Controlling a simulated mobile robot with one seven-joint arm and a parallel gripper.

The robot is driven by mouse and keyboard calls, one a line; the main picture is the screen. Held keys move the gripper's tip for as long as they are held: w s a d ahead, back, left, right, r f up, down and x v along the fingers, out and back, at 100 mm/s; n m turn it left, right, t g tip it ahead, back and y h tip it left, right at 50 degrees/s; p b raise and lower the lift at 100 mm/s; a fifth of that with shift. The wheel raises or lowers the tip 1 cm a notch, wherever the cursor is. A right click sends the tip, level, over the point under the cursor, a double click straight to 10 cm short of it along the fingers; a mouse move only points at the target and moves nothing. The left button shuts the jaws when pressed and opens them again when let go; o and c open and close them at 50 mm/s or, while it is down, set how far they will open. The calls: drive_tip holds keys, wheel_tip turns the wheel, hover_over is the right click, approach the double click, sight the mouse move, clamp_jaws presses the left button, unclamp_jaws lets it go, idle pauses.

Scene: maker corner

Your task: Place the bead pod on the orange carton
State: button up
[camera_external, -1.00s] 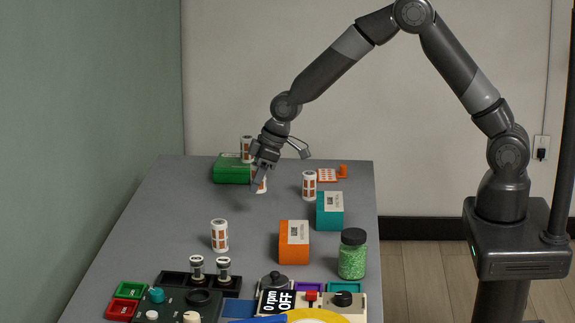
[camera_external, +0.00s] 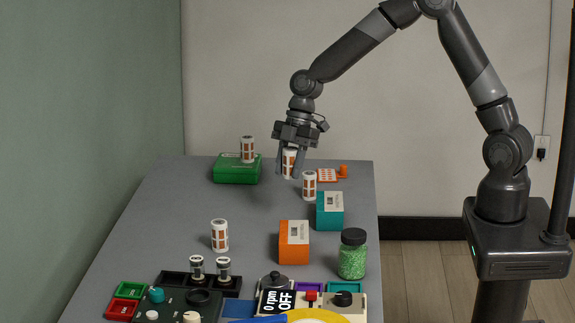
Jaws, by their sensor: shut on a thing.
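A white pod with orange-brown panels (camera_external: 289,164) is held upright between the fingers of my gripper (camera_external: 290,168), which is shut on it above the far part of the table. I take it as the bead pod; similar pods stand around. The orange carton (camera_external: 294,243) stands on the table nearer the camera, with a pale label on its top. Its top is bare. My gripper is beyond the carton and higher, well apart from it.
Similar pods stand on the green carton (camera_external: 236,170), beside the teal carton (camera_external: 330,212) and at the table's left middle (camera_external: 219,235). A jar of green beads (camera_external: 352,255) stands right of the orange carton. Trays and devices fill the front.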

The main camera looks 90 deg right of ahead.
drive_tip(key=s+a+r+n+g, duration=0.35)
drive_tip(key=s+n, duration=0.25)
drive_tip(key=n, duration=0.3)
hover_over(296, 236)
drive_tip(key=d, duration=0.2)
drive_tip(key=f, duration=0.7)
drive_tip(key=shift+w+a, duration=0.2)
drive_tip(key=shift+a, duration=0.05)
drive_tip(key=shift+f, duration=1.95)
drive_tip(key=shift+f, duration=0.1)
drive_tip(key=o, duration=1)
